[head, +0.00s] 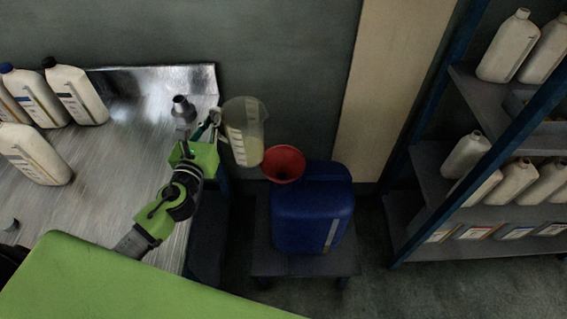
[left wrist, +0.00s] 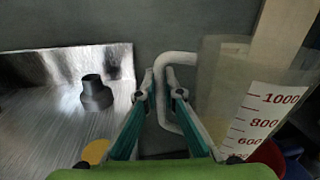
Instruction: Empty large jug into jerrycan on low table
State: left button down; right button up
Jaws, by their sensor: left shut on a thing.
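The large clear jug (head: 244,130) has a white scale and shows roughly upright in the head view, beside the metal table's right edge. A pale yellowish content seems to show in its lower part. My left gripper (head: 213,122) is shut on the jug's handle, which shows between the fingers in the left wrist view (left wrist: 164,95). The jug's red marks show there too (left wrist: 262,108). The blue jerrycan (head: 312,212) stands on the low table (head: 305,264). A red funnel (head: 284,165) sits at its top, just right of and below the jug. My right gripper is out of view.
The metal table (head: 110,180) at the left bears several white bottles (head: 75,95) and a dark grey spout-like piece (head: 184,110), also in the left wrist view (left wrist: 96,94). A shelf (head: 480,100) with white bottles stands at the right. Floor is free between shelf and low table.

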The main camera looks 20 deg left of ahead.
pick_arm(q)
jog(key=w+a+f+y, duration=0.1)
jog(key=w+a+f, duration=0.1)
jog(key=a, duration=0.5)
jog(key=shift+w+a+f+n, duration=0.25)
jog(key=shift+w+a+n, duration=0.1)
jog(key=shift+n, duration=0.05)
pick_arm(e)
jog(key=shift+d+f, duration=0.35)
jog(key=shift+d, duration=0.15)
pick_arm(q)
jog(key=shift+r, duration=0.1)
